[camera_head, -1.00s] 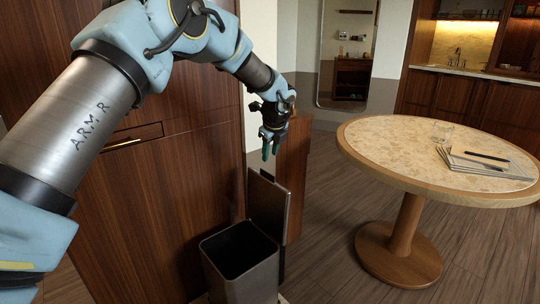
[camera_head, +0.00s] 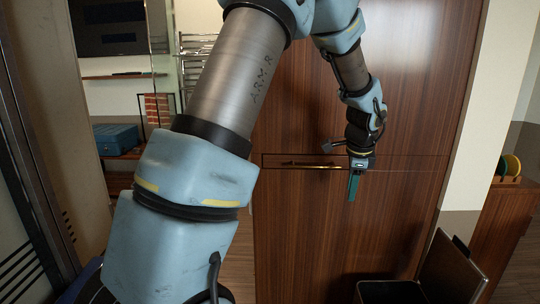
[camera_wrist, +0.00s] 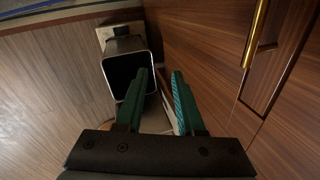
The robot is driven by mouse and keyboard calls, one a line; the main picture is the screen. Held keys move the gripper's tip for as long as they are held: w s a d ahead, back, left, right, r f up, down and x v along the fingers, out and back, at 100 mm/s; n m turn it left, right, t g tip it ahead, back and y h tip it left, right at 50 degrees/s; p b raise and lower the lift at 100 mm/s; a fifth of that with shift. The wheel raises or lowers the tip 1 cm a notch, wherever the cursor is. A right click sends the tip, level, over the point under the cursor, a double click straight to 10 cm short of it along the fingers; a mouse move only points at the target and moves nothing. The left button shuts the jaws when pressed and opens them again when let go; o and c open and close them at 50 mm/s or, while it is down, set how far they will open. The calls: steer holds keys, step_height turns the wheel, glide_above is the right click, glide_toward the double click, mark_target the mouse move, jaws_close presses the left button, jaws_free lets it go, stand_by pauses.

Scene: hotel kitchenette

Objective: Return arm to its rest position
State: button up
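My arm reaches up and over in the head view, bending down on the right side. My gripper (camera_head: 354,187) hangs pointing down in front of a dark wood cabinet front (camera_head: 300,220), just below the level of a brass handle (camera_head: 312,166). In the wrist view, its two green fingers (camera_wrist: 158,74) stand apart with nothing held between them. The floor and the bin's side show beyond the fingers.
An open bin (camera_head: 392,291) stands low at the right, its lid (camera_head: 452,268) raised; its rim also shows in the wrist view (camera_wrist: 127,37). A wooden unit (camera_head: 498,225) with a plate rack stands farther right. A blue box (camera_head: 116,138) sits on a shelf at left.

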steer(key=s+a+r+n+g+p, duration=0.15)
steer(key=a+n, duration=0.35)
steer(key=a, duration=0.5)
steer(key=s+a+r+n+t, duration=0.1)
steer(key=s+a+n, duration=0.3)
steer(key=a, duration=0.5)
steer(key=s+a+n+g+p, duration=0.1)
steer(key=s+a+n, duration=0.7)
steer(key=a+n, duration=0.2)
steer(key=shift+s+a+n, duration=0.4)
steer(key=shift+a, duration=0.25)
steer(key=shift+o, duration=0.4)
steer(key=shift+r, duration=0.1)
